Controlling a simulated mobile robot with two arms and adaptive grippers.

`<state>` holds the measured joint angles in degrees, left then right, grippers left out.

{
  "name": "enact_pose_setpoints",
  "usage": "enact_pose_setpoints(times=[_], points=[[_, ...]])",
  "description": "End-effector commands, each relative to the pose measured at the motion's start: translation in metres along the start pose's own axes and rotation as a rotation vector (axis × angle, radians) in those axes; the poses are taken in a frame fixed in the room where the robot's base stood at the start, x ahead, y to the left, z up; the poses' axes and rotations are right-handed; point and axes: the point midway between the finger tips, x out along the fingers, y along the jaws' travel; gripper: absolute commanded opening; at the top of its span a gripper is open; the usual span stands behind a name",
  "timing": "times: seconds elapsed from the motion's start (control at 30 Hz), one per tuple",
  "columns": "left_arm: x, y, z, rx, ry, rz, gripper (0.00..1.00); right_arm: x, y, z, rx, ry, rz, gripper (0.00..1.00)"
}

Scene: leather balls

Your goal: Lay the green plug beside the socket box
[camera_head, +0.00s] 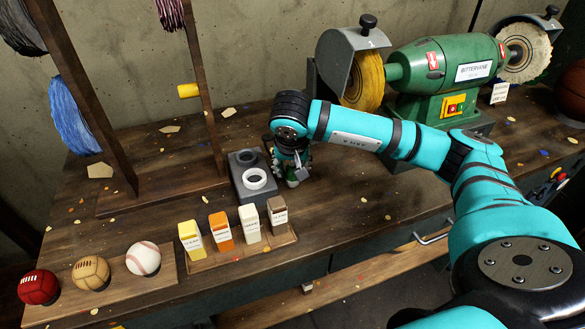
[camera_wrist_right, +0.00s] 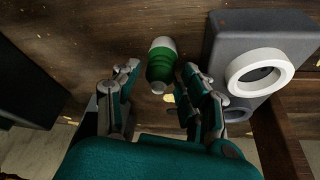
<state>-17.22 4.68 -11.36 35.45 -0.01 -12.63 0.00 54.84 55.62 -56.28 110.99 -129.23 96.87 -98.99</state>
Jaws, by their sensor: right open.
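The green plug (camera_wrist_right: 161,66), green with pale ends, is beside the grey socket box (camera_wrist_right: 222,38) in the right wrist view. In the head view only a small part of the plug (camera_head: 292,182) shows below my gripper, close to the right side of the socket box (camera_head: 243,192). The box has a white ring (camera_head: 255,179) around one hole and another round hole behind it. My right gripper (camera_wrist_right: 155,88) is open, its fingers on either side of the plug's near end; I cannot tell whether they touch it. It also shows in the head view (camera_head: 299,172). My left gripper is out of view.
A green bench grinder (camera_head: 432,68) stands at the back right. Several small cartons stand on a wooden board (camera_head: 228,254) in front of the box. Three balls sit on a board (camera_head: 170,281) at the front left. A wooden rack (camera_head: 150,200) with thread stands left.

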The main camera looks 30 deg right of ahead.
Motion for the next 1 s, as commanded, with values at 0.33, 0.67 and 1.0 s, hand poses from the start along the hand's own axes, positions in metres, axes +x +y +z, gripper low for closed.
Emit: enact_pose_setpoints(times=[0.33, 0.67, 1.0], points=[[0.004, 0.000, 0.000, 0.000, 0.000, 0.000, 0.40, -0.074, -0.001, -0.001, -0.001, 0.003, -0.003, 0.44], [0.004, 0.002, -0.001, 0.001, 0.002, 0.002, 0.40, -0.100, 0.000, 0.001, -0.001, -0.001, 0.000, 0.44], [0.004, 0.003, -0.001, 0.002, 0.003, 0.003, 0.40, -0.100, 0.000, 0.000, -0.001, -0.001, 0.000, 0.44]])
